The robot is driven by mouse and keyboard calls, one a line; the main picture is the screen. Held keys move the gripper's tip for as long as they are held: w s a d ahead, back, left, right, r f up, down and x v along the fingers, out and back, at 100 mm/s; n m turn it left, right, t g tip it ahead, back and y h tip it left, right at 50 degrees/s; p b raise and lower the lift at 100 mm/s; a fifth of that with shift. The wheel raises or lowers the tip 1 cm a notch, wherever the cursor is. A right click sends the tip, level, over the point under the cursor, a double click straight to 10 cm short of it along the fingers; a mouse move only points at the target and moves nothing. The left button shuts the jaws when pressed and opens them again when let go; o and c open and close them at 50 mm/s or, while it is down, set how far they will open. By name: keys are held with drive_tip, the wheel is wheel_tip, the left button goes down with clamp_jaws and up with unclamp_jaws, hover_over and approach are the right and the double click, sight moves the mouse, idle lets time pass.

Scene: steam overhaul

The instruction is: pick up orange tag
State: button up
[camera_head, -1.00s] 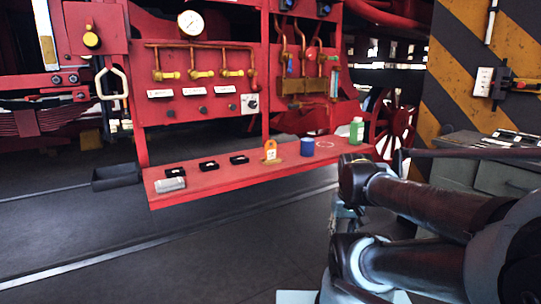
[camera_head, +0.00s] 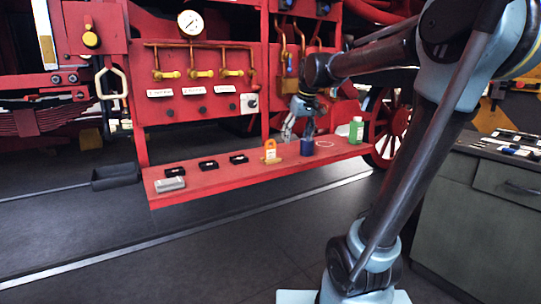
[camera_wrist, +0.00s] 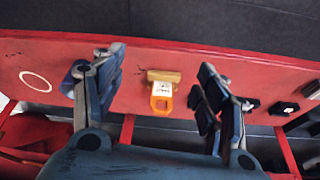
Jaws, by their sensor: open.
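The orange tag (camera_head: 270,151) stands on the red shelf (camera_head: 215,182), between the black blocks and the blue cup. It has a loop at the top and a white label, and rests at a small tan base. In the wrist view the orange tag (camera_wrist: 161,98) shows between the two fingers, apart from both. My gripper (camera_head: 299,128) is open and empty, above the shelf and slightly right of the tag in the head view. In the wrist view my gripper (camera_wrist: 155,80) has its fingers spread on either side of the tag.
A blue cup (camera_head: 307,147) is close right of the tag, near my gripper. A green bottle (camera_head: 356,130) stands farther right. Black blocks (camera_head: 208,165) and a grey block (camera_head: 170,184) lie left. The red panel with gauge and valves (camera_head: 200,75) rises behind the shelf.

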drive_tip(key=n, duration=0.2)
approach(270, 141)
drive_tip(key=s+d+r, duration=0.1)
drive_tip(key=d+r, duration=0.1)
drive_tip(key=shift+y, duration=0.3)
drive_tip(key=x, duration=1.2)
drive_tip(key=shift+w+a, duration=0.2)
drive_tip(key=shift+a, duration=0.25)
drive_tip(key=x, duration=0.2)
drive_tip(key=w+x, duration=0.1)
drive_tip(key=x, duration=0.1)
drive_tip(key=shift+r, duration=0.15)
drive_tip(key=shift+w+f, duration=0.1)
drive_tip(key=shift+f, duration=0.5)
drive_tip(key=c, duration=1.1)
